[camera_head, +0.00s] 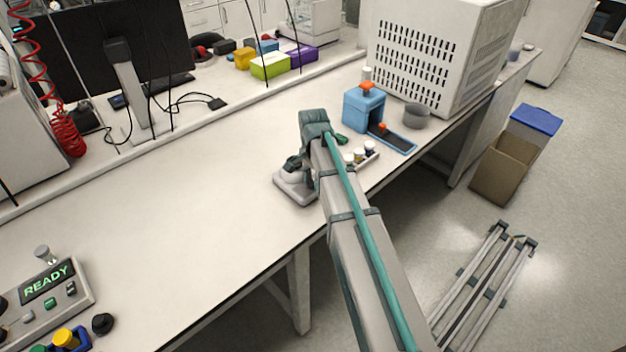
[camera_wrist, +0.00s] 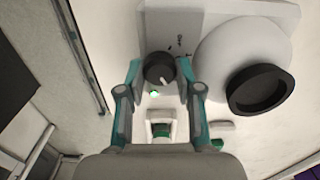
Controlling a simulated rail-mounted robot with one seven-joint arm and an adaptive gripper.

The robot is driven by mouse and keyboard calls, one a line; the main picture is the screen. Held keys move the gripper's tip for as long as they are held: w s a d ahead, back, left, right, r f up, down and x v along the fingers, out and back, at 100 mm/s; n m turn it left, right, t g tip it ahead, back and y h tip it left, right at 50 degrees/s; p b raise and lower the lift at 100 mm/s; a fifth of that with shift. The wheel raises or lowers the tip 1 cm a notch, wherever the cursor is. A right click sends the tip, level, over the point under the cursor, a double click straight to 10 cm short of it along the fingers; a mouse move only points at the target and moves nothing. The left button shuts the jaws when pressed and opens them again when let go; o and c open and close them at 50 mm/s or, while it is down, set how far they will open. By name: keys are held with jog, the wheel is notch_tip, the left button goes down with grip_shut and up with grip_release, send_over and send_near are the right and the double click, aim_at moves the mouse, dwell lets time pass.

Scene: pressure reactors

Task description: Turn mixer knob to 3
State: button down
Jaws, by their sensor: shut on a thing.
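The mixer (camera_head: 292,190) is a small pale unit on the bench, partly hidden behind my arm in the head view. In the wrist view its pale body (camera_wrist: 215,60) carries a round black cup (camera_wrist: 260,90) at right. Its dark round knob (camera_wrist: 158,66) has a white pointer mark toward its lower right. Small dial marks show above and right of the knob, too small to read. A green light glows just below it. My gripper (camera_wrist: 162,73) is shut on the knob, one finger on each side. In the head view my gripper (camera_head: 305,168) is low over the mixer.
A small tray of vials (camera_head: 362,158) sits close to the right of my arm. Beyond it are a blue device (camera_head: 363,108) and a grey bowl (camera_head: 416,115). A panel reading READY (camera_head: 47,285) stands front left. The bench left of the mixer is clear.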

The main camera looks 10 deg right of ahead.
aim_at(313, 182)
jog(key=c, duration=0.8)
grip_release()
jog(key=shift+o, duration=0.2)
jog(key=shift+r, duration=0.15)
notch_tip(313, 182, up, 12)
